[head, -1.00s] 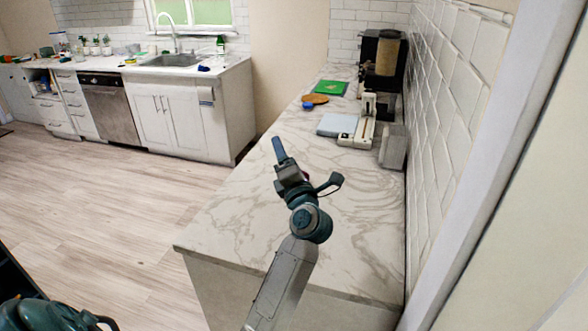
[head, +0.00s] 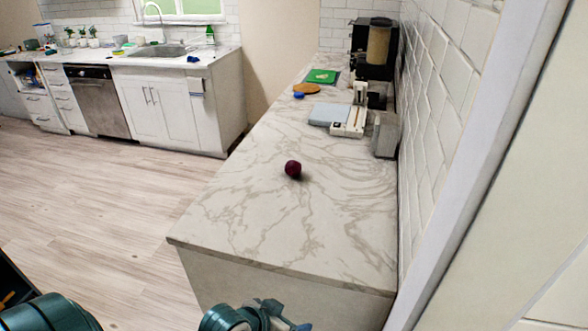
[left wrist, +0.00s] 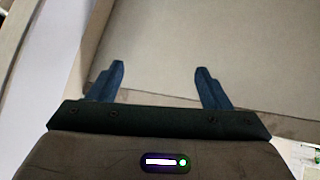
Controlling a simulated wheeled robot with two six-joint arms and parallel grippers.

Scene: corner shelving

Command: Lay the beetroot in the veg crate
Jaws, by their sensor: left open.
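My left gripper (head: 272,312) is at the bottom edge of the head view, in front of the counter's near end and well apart from the beetroot. In the left wrist view its two blue fingers (left wrist: 160,68) are spread with nothing between them; a plain pale surface lies beyond. I cannot make out a veg crate in either view. My right gripper is not in view.
A grey-blue and white appliance (head: 350,118), a grey box (head: 385,134), a green board (head: 322,76) and a dark coffee machine (head: 374,50) stand farther back on the counter. A tiled wall bounds it on the right. The counter around the beetroot is clear.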

